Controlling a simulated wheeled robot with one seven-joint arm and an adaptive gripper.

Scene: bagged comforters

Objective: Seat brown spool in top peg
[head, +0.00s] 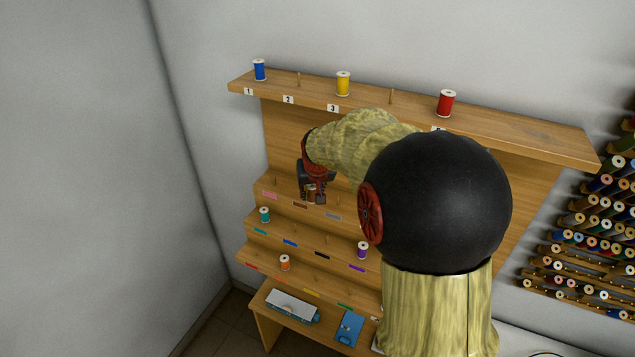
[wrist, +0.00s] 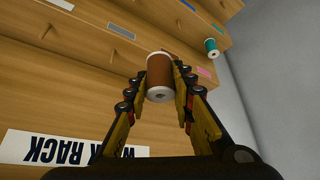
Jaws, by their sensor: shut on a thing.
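The brown spool (wrist: 160,78) has pale ends. My gripper (wrist: 161,82) is shut on it, with one finger on each side, in front of the wooden rack. In the head view my gripper (head: 314,192) is at the rack's upper step, near the brown label (head: 300,205), and the spool is largely hidden between the fingers. On the top shelf (head: 520,133), bare pegs stand at number 2 (head: 299,79) and between the yellow and red spools (head: 391,96). Pegs beside the gripper are partly hidden. I cannot tell whether the spool touches a peg.
The top shelf holds a blue spool (head: 259,70), a yellow spool (head: 343,84) and a red spool (head: 446,103). Lower steps hold teal (head: 264,215), purple (head: 363,251) and orange (head: 284,262) spools. My arm covers the rack's right part. Many spools hang at the far right.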

